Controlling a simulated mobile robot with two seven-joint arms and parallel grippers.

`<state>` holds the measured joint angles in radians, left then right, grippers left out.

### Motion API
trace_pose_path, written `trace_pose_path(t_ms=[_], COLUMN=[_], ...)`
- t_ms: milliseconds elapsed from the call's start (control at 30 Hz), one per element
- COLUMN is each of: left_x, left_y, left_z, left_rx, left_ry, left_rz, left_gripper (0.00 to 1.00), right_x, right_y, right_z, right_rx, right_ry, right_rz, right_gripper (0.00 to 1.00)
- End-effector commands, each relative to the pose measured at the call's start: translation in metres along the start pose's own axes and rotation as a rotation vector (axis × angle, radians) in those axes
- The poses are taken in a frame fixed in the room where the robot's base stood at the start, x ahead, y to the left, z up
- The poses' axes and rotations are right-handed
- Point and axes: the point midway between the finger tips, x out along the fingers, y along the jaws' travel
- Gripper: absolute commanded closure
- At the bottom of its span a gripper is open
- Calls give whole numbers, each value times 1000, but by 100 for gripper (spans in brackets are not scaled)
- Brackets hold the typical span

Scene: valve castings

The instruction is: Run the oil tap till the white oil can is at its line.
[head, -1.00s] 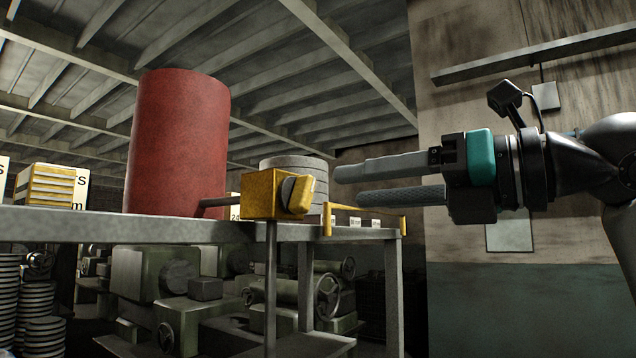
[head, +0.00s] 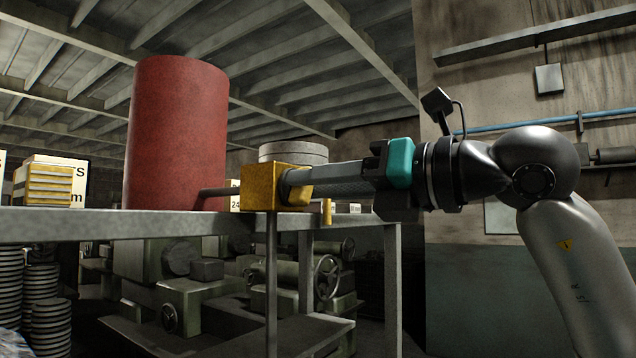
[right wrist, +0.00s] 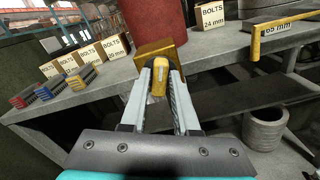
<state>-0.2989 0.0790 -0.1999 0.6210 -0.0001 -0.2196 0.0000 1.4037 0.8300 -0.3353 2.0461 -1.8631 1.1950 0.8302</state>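The oil tap is a yellow block (head: 262,188) on a pipe from the red drum (head: 178,130), at the shelf's front edge. In the right wrist view, its yellow handle (right wrist: 160,76) stands upright in front of the block (right wrist: 165,48). My right gripper (right wrist: 160,88) is open, with a finger on each side of the handle and small gaps beside it. In the head view the gripper (head: 300,182) reaches the tap from the right and hides most of the handle. A dark, thin vertical bar runs down below the tap. I see no white oil can. My left gripper is out of view.
The grey shelf (head: 90,228) carries a yellow striped stack (head: 45,186), bolt boxes (right wrist: 208,16) and grey discs (head: 293,153). A yellow bracket (right wrist: 256,42) sticks out right of the tap. Green machinery (head: 180,300) stands below.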

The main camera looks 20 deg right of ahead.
Motion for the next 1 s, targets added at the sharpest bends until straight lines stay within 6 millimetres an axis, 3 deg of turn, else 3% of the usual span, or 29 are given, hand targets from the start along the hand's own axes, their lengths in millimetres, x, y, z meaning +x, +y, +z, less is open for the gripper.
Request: trace_pose_path(t_ms=[33, 233, 667, 1000], left_x=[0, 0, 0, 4], left_y=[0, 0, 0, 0], left_z=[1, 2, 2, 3], left_rx=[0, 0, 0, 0], left_ry=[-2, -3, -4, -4], left_rz=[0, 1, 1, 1], left_gripper=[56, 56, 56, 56], right_x=[0, 0, 0, -1], right_y=[0, 0, 0, 0], right_z=[0, 0, 0, 0], right_rx=[0, 0, -18, -305], right_ry=[0, 0, -1, -1], right_rz=[0, 0, 0, -2], right_gripper=[78, 100, 100, 100])
